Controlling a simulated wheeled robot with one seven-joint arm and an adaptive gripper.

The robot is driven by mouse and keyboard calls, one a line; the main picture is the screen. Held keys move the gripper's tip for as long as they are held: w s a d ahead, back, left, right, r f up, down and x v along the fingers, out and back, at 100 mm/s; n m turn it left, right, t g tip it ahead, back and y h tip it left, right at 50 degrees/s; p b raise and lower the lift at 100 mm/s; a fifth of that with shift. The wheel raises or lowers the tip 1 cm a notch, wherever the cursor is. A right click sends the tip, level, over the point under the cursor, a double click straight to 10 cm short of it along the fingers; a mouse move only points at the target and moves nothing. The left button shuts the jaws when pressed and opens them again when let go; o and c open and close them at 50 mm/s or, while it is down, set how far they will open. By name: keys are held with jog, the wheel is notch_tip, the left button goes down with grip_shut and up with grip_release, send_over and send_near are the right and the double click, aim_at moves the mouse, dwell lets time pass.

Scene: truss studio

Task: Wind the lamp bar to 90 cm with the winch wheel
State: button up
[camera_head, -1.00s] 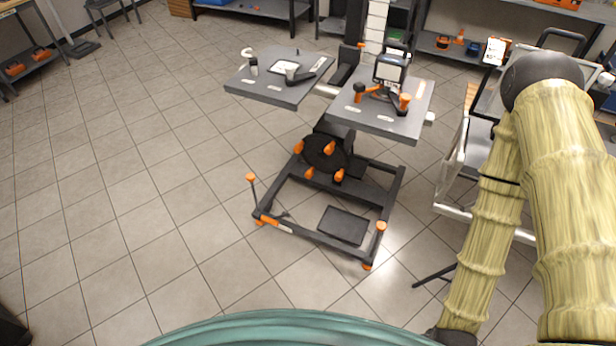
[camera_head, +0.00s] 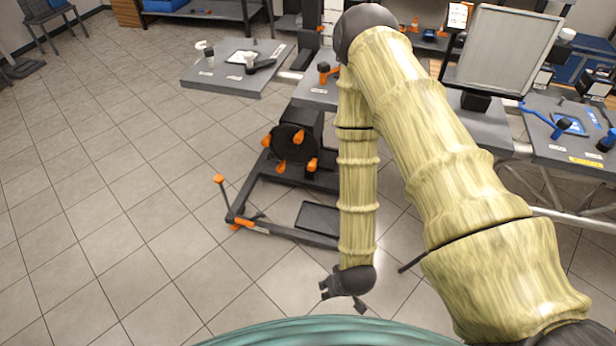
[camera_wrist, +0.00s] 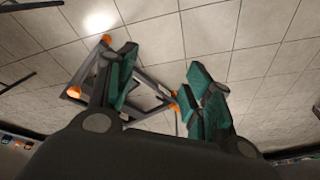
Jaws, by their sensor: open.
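The winch wheel is a black disc (camera_head: 294,143) with several orange knobs, low on the front of a dark wheeled stand (camera_head: 252,188), in the head view. A lamp bar cannot be made out with certainty. A white upright strip (camera_head: 334,12) behind the stand is partly hidden by my arm. My gripper (camera_head: 342,297) hangs low at the front, below and right of the wheel, well apart from it. In the wrist view its green-padded fingers (camera_wrist: 163,72) are spread and empty. Part of the stand's frame with orange feet (camera_wrist: 75,92) shows beyond them.
A large pale panel (camera_head: 508,48) and a grey table with blue-handled gear (camera_head: 570,135) stand at the right. Tiled floor (camera_head: 110,200) is clear at the left and in front.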

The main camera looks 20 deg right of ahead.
jog(key=w+a+f+t+b, duration=0.1)
jog(key=w+f+t+b, duration=0.1)
jog(key=w+f+b, duration=0.3)
jog(key=w+a+f+t+b, duration=0.2)
jog(key=w+b, duration=0.2)
jog(key=w, duration=0.4)
jog(key=m+t+h+b, duration=0.75)
jog(key=h+b, duration=0.25)
jog(key=b, duration=2.4)
send_near(311, 170)
jog(key=w, duration=0.1)
jog(key=shift+t, duration=0.25)
jog(key=b+x, duration=0.1)
jog(key=x, duration=0.2)
jog(key=b+x, duration=0.1)
jog(key=x, duration=0.2)
jog(key=f+b+x, duration=0.1)
jog(key=x, duration=0.2)
jog(key=shift+w+d, duration=0.2)
jog(key=shift+d, duration=0.15)
jog(key=shift+w+d+r+b, duration=0.1)
jog(key=shift+w+d+b, duration=0.25)
jog(key=shift+w, duration=0.2)
jog(key=shift+r, duration=0.1)
grip_shut()
